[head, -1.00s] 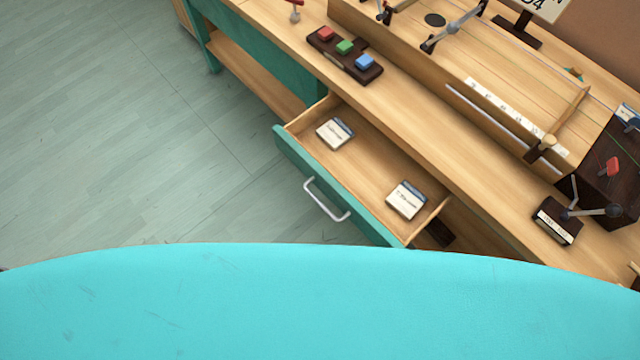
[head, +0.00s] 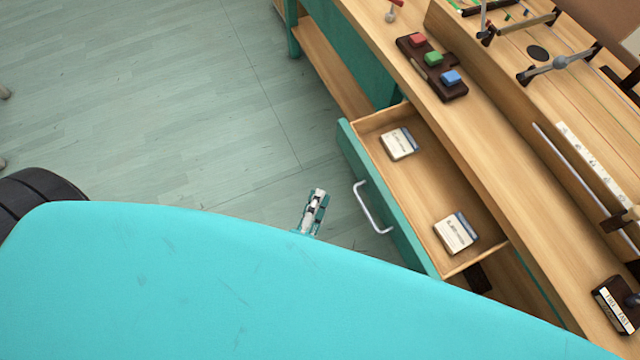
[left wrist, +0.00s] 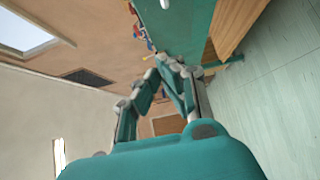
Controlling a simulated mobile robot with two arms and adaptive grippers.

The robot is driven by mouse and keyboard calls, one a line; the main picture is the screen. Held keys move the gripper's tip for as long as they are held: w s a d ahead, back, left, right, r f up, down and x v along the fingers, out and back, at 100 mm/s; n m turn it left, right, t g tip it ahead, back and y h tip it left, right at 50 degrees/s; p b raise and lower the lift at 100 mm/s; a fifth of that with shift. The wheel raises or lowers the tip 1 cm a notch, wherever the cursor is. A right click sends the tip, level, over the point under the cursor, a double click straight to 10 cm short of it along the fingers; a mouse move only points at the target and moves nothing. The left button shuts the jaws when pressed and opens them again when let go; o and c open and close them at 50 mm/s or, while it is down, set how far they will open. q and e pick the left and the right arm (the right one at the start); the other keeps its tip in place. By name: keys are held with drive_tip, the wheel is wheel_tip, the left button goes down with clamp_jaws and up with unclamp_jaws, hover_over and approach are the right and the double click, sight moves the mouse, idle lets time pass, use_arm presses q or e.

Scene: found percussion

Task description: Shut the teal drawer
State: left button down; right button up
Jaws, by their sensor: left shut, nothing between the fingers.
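The teal drawer (head: 392,205) stands open from the workbench in the head view. A silver bar handle (head: 370,208) is on its front. Two labelled white and blue boxes (head: 399,144) (head: 456,233) lie inside on the wooden bottom. My left gripper (head: 315,200) is shut and empty. It is left of the handle in the picture, apart from the drawer front. In the left wrist view its closed fingers (left wrist: 163,62) point toward a teal panel (left wrist: 178,25); I cannot tell for sure that this is the drawer front. My right gripper is not in view.
The wooden bench top (head: 480,125) carries a dark block with red, green and blue buttons (head: 432,66), plus rods and levers at right. A dark labelled box (head: 617,304) stands at lower right. Open floor (head: 170,100) lies left of the drawer.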

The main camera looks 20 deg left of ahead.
use_arm(q)
approach(353, 150)
drive_tip(key=w+a, duration=0.3)
drive_tip(key=shift+w+d+f+p, duration=0.15)
drive_tip(key=shift+w+d+p, duration=0.1)
drive_tip(key=shift+w+d, duration=0.4)
drive_tip(key=shift+w+d+f+p, duration=0.1)
drive_tip(key=shift+w+d+p, duration=0.1)
drive_tip(key=shift+w+d, duration=0.4)
drive_tip(key=shift+d, duration=0.2)
